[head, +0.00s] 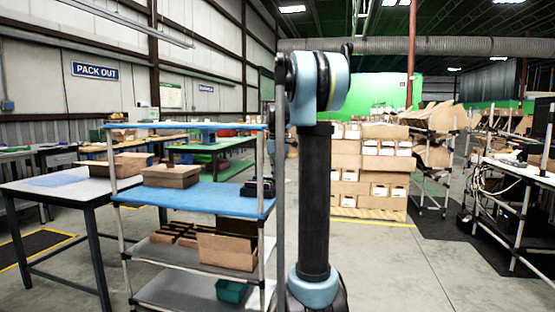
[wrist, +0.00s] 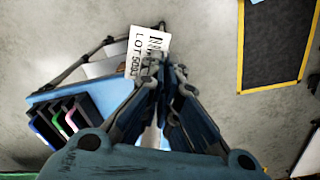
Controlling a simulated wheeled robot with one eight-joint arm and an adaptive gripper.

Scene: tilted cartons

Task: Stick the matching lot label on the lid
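In the wrist view my gripper (wrist: 165,75) has its two fingers brought together on a white lot label (wrist: 150,45). The label sticks out beyond the fingertips and carries black print that starts with "LOT 50"; the fingers hide part of it. It hangs in the air above the grey floor and beside the cart's blue top. In the head view my gripper and the label are out of sight. A low brown carton (head: 171,176) sits on the cart's blue shelf (head: 225,200). I cannot tell which surface is the lid or read any lot number on it.
A black organizer (wrist: 68,122) with coloured inserts stands on the blue top in the wrist view. An open carton (head: 228,250) is on a lower shelf. A grey table (head: 60,190) stands at left. Stacked cartons (head: 375,170) stand behind my arm.

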